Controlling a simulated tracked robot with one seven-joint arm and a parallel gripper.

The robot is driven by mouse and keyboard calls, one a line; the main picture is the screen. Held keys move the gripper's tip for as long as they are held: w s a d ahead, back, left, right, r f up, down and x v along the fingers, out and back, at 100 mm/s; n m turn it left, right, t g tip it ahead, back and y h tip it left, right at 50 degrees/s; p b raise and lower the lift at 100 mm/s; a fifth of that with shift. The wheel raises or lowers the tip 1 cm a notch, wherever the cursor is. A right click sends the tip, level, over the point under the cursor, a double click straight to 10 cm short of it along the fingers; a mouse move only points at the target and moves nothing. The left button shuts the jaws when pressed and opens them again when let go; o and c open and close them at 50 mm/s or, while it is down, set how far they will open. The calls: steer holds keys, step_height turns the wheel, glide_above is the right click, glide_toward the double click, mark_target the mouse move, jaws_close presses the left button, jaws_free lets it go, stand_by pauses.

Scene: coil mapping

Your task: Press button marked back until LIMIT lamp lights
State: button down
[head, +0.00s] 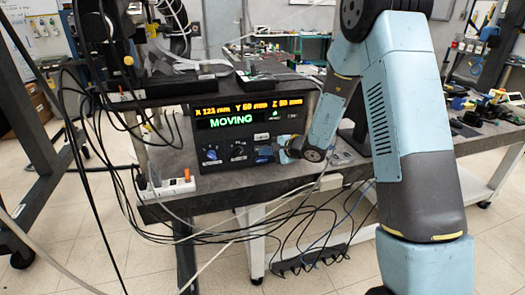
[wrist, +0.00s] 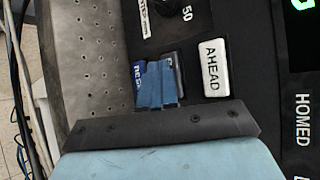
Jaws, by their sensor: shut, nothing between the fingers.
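The control box (head: 240,135) stands on the bench in the head view. Its display (head: 248,110) shows orange X, Y and Z readings above a green word MOVING. My gripper (head: 280,155) is at the lower right of its front. In the wrist view my gripper's blue fingers (wrist: 158,82) are shut and empty, over the panel beside a white button marked AHEAD (wrist: 213,68). I cannot tell contact. A HOMED label (wrist: 302,118) shows at the right. I cannot make out the LIMIT lamp.
Knobs (head: 211,155) sit left of my gripper on the panel. A perforated grey surface (wrist: 90,70) lies beside the panel.

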steer(key=shift+s, duration=0.1)
steer(key=shift+s+d, duration=0.2)
steer(key=shift+s, duration=0.5)
steer(key=shift+s+d, duration=0.25)
steer(key=shift+s, duration=0.55)
steer(key=shift+s+d, duration=0.2)
steer(key=shift+s, duration=0.6)
steer(key=shift+s+d, duration=0.25)
steer(key=shift+s, duration=0.55)
steer(key=shift+r, duration=0.1)
steer(key=s+d+r+n+g, duration=0.2)
steer(key=s+r+n+g, duration=0.45)
steer(key=s+r, duration=0.9)
steer(key=s+d+r+n+t+h, duration=0.2)
steer(key=s+d+r+h, duration=0.3)
steer(key=s+d, duration=0.3)
steer(key=s+d+r+n+t+h, duration=0.2)
steer(key=s+d+r+h, duration=0.3)
steer(key=s+d, duration=0.3)
steer(key=shift+s+d+t+h, duration=0.35)
steer(key=shift+d+t+h, duration=0.1)
steer(key=shift+d, duration=0.6)
